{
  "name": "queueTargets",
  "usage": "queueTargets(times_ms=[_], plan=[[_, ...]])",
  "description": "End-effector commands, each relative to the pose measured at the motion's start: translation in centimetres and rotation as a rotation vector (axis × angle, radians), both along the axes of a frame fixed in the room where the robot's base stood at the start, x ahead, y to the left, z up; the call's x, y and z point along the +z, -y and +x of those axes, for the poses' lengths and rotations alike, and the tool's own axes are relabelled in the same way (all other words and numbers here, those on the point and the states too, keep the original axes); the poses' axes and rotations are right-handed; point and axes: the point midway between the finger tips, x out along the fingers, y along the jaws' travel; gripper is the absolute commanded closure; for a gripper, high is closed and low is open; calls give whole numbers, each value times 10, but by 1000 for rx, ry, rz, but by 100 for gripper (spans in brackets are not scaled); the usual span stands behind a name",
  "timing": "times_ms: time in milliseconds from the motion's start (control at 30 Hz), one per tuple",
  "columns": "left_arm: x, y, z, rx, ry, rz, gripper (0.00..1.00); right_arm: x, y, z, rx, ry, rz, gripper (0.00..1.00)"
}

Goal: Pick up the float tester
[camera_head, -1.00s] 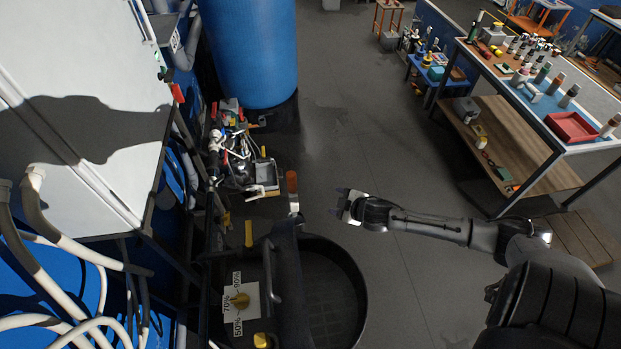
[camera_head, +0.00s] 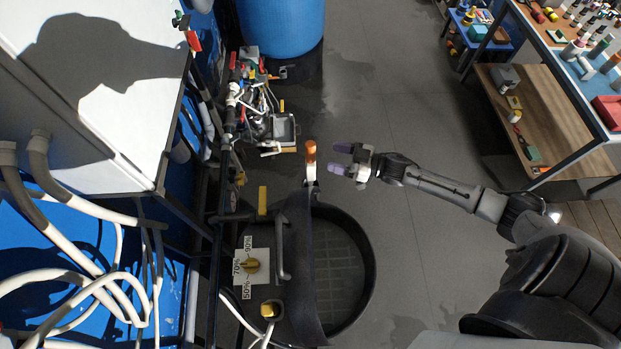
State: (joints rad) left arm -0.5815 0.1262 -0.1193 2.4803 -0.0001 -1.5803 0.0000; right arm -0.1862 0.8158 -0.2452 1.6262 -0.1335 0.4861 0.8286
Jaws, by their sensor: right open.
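An upright item with an orange top and a pale lower part, which looks like the float tester (camera_head: 310,154), stands at the rim of the round black tub (camera_head: 370,265). My right gripper (camera_head: 338,158) is just right of it, with its two purple-grey fingers spread and pointing left towards it. A small gap of floor shows between the fingertips and the orange top. The gripper is empty. My left gripper is not in view.
A panel with a yellow knob and percent marks (camera_head: 240,262) is left of the tub. A small grey tray (camera_head: 284,128) and pipework lie behind, near the blue tank (camera_head: 280,25). A workbench (camera_head: 560,70) stands at the right. The floor between is clear.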

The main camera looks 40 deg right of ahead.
Motion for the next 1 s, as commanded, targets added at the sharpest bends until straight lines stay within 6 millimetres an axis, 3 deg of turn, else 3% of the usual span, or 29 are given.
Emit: queueTargets(times_ms=[200,533,800,1000], plan=[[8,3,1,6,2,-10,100,2,-18,28,-2,1,1,39],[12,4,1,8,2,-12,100,2,-28,43,-2,1,-2,39],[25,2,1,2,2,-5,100,2,-46,73,-2,1,0,39],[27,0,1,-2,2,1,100,1,-53,83,-1,1,-3,39]])
